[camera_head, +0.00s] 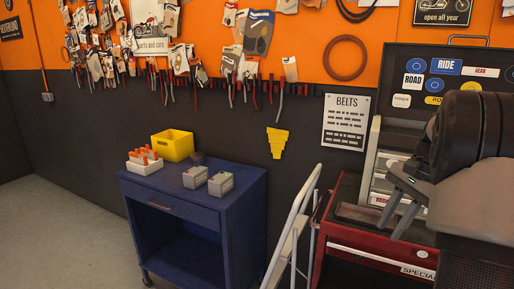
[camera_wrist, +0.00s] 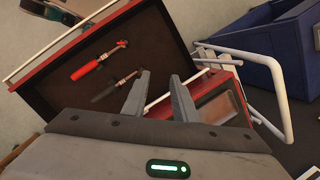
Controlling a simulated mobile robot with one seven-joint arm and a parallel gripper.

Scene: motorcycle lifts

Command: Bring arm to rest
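My gripper (camera_head: 390,232) is at the right in the head view, its grey fingers pointing down over the red tool cabinet (camera_head: 345,240). In the wrist view my gripper (camera_wrist: 160,77) shows two fingers standing apart with nothing between them. Below it is an open red drawer (camera_wrist: 45,78) with a dark inside. A red-handled screwdriver (camera_wrist: 90,66) and a dark-handled screwdriver (camera_wrist: 112,88) lie in the drawer. I cannot see the inside of the drawer in the head view.
A blue cart (camera_head: 245,205) carries a yellow bin (camera_head: 173,145), a white tray (camera_head: 145,168) of orange-topped items and grey boxes (camera_head: 221,184). A white folding frame (camera_head: 295,225) stands between cart and cabinet. A brown tray (camera_head: 358,216) lies on the cabinet. Floor (camera_head: 60,225) is clear at left.

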